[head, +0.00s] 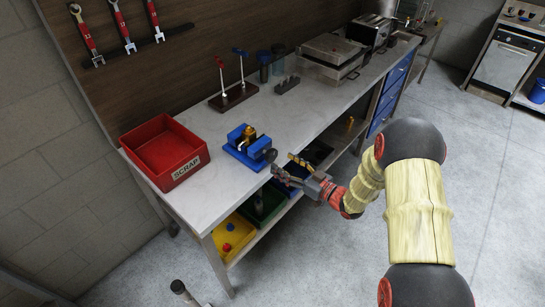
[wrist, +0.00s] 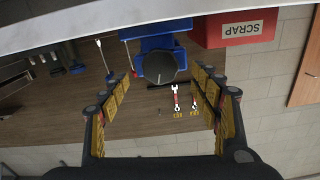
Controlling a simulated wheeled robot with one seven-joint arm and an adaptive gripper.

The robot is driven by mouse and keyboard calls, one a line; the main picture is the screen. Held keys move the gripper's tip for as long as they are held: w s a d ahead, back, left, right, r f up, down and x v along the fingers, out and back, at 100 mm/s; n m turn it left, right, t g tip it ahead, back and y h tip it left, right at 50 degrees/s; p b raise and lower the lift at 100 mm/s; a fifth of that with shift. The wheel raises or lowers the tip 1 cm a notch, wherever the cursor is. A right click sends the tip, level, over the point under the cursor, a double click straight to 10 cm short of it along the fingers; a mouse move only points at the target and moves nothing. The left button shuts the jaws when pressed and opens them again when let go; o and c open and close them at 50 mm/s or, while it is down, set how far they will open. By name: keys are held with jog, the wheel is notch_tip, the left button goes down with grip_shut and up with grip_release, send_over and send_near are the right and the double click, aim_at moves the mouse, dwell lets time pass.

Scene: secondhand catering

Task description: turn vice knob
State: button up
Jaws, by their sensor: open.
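The blue vice (head: 240,153) stands on the workbench near its front edge, with a yellow-brass piece (head: 249,133) between its jaws. Its dark round knob (head: 271,155) faces the front edge. In the wrist view, which is upside down, the knob (wrist: 160,67) shows as a dark disc below the blue vice body (wrist: 160,38). My gripper (head: 285,171) is open just in front of the knob at the bench edge. In the wrist view the fingers of my gripper (wrist: 163,82) lie on either side of the knob, apart from it; exact depth is unclear.
A red SCRAP bin (head: 165,153) stands left of the vice. A rack of upright tools (head: 234,96) stands behind it. The workbench (head: 205,196) has a lower shelf holding coloured bins, including a yellow one (head: 232,237). Open floor lies to the right.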

aim_at(273, 156)
jog(key=b+x, duration=0.1)
jog(key=x, duration=0.5)
jog(key=shift+a, duration=0.1)
jog(key=shift+c, duration=1)
jog(key=c, duration=1)
jog(key=shift+o, duration=0.2)
jog(key=shift+f+n+b, duration=0.2)
jog(key=shift+n+b, duration=0.7)
jog(key=shift+b, duration=0.05)
jog(key=shift+r+n+b, duration=0.15)
jog(key=shift+n+b, duration=0.15)
jog(key=shift+n, duration=0.3)
jog(key=o, duration=1.2)
jog(key=shift+c, duration=0.2)
